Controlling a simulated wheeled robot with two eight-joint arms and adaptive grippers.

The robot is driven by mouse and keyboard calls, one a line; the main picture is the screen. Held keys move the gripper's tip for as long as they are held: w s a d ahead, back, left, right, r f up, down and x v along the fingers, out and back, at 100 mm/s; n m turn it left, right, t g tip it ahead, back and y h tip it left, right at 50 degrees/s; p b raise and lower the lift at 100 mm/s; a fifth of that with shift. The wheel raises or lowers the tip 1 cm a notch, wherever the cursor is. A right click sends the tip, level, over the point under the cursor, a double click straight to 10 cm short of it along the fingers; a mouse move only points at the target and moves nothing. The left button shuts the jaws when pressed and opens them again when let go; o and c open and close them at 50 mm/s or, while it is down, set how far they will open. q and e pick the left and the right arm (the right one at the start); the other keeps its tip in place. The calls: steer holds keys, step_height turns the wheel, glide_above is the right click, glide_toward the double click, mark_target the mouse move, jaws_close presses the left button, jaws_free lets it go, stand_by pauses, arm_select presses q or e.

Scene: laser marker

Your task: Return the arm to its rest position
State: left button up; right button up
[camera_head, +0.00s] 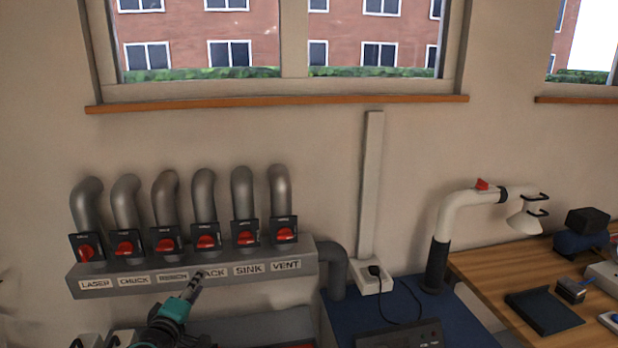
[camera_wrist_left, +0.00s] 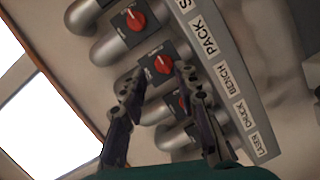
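My left gripper (camera_head: 198,281) comes up from the bottom left in the head view, in front of the grey manifold, and partly covers the PACK label. In the left wrist view its two dark fingers (camera_wrist_left: 155,82) are spread apart, with nothing held between them. The red PACK knob (camera_wrist_left: 162,64) shows between and beyond the fingertips; it also shows above the gripper in the head view (camera_head: 206,242). I cannot judge the exact gap, but the gripper looks clear of the knob. My right gripper is in neither view.
The grey manifold (camera_head: 120,270) carries several pipes with red knobs, labelled LASER to VENT. To the right are a blue bench top (camera_head: 405,305), a white extraction arm (camera_head: 462,207) and a wooden table (camera_head: 497,268) with small equipment. The wall above the pipes is clear.

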arm_select(q)
steer(key=s+d+f+m+g+h, duration=0.3)
steer(key=s+d+m, duration=0.35)
steer(key=d, duration=0.45)
steer(key=s+f+m+g+y, duration=0.1)
steer(key=s+f+m+g, duration=0.1)
steer(key=s, duration=0.4)
steer(key=s+f+m+g+y, duration=0.1)
steer(key=s+f+m+g, duration=0.1)
steer(key=s, duration=0.4)
steer(key=s+d+f+m+g+y, duration=0.1)
steer(key=s+f+m+g, duration=0.1)
steer(key=s+f, duration=0.3)
steer(key=shift+s+m, duration=0.65)
steer(key=shift+a+f, duration=0.1)
